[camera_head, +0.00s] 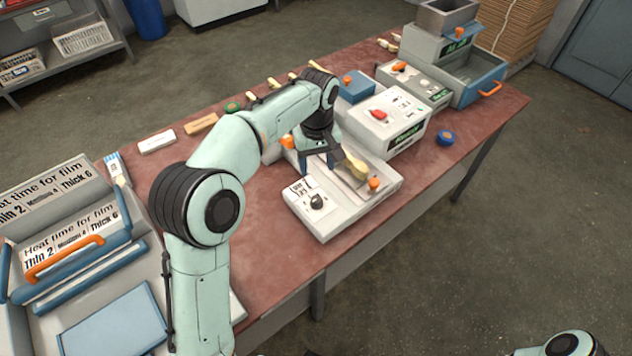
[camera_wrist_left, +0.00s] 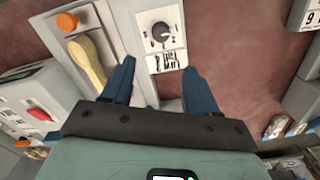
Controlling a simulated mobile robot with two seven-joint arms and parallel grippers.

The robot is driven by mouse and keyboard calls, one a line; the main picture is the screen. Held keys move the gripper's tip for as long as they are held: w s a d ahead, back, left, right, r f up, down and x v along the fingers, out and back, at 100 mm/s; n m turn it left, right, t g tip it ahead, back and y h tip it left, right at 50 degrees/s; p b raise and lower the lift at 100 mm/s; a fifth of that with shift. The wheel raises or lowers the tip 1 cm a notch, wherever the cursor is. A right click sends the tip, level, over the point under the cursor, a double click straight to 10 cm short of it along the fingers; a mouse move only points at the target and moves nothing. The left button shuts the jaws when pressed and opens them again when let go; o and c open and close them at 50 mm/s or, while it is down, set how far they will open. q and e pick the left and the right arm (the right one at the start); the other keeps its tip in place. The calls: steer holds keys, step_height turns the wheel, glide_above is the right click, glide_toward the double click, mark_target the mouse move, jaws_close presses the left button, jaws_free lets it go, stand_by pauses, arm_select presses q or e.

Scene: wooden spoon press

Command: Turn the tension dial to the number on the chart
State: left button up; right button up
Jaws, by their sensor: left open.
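The tension dial (camera_head: 316,201) is a dark round knob on the front of a white press unit (camera_head: 338,232). In the left wrist view the dial (camera_wrist_left: 160,31) has printed numbers around it, too small to read surely. A small printed label (camera_wrist_left: 168,60) sits beside it. My left gripper (camera_head: 318,163) is open and empty above the press. In the left wrist view the dial lies beyond its two blue fingers (camera_wrist_left: 158,82), apart from them. A wooden spoon (camera_head: 355,164) lies on the press. My right gripper is out of view.
At left, signs (camera_head: 75,240) read "Heat time for film", Thin 2 and Thick 6. A white machine with a red knob (camera_head: 379,113) stands behind the press. A blue roll (camera_head: 446,138) lies to the right. The red tabletop (camera_head: 270,240) left of the press is bare.

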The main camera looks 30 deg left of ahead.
mark_target(317, 199)
arm_select(q)
step_height(317, 199, down, 13)
steer(key=shift+s+d+f+b, duration=0.1)
steer(key=shift+s+b, duration=0.05)
steer(key=shift+b, duration=0.75)
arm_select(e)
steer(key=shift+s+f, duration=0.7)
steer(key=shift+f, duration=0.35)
arm_select(q)
steer(key=c, duration=1)
